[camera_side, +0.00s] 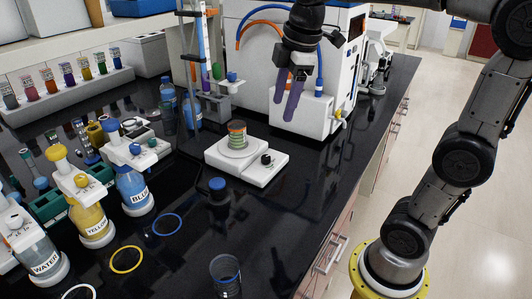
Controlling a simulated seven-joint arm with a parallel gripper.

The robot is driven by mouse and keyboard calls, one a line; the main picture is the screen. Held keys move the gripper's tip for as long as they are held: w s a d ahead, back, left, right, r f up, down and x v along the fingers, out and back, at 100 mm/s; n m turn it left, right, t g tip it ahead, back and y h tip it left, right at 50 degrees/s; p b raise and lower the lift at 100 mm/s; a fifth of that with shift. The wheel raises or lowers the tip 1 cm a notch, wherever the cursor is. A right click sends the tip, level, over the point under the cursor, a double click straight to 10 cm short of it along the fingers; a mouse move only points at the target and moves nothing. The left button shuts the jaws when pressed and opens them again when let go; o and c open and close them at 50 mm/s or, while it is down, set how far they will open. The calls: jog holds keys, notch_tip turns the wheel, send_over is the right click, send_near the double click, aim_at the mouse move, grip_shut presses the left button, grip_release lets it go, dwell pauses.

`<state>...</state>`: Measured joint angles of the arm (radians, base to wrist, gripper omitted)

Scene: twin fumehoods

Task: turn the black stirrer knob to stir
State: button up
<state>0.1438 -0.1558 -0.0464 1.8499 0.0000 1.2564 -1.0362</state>
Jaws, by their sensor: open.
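The white stirrer (257,173) stands on the black bench near the middle of the side view. Its black knob (266,159) is on the front right part of the body. A small container with green and orange bands (237,134) stands on its round plate. My gripper (286,112), with purple fingers, points down above and behind the knob, to its upper right in the picture. It is open, empty and apart from the stirrer. The fingertips show against the white machine behind.
A large white machine (260,62) with orange and blue tubes stands behind the gripper. Bottles labelled BLUE (133,188), YELLOW (90,215) and WATER (42,262) stand at left. A dark blue-capped bottle (218,190) and a clear beaker (226,275) stand in front of the stirrer.

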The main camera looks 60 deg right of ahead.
jog(key=w+d+f+g, duration=0.2)
jog(key=w+d+f, duration=0.25)
jog(key=w, duration=0.35)
send_over(266, 157)
notch_tip(266, 157, down, 4)
jog(key=shift+g, duration=0.4)
notch_tip(266, 157, down, 13)
jog(key=shift+r, duration=0.1)
grip_shut()
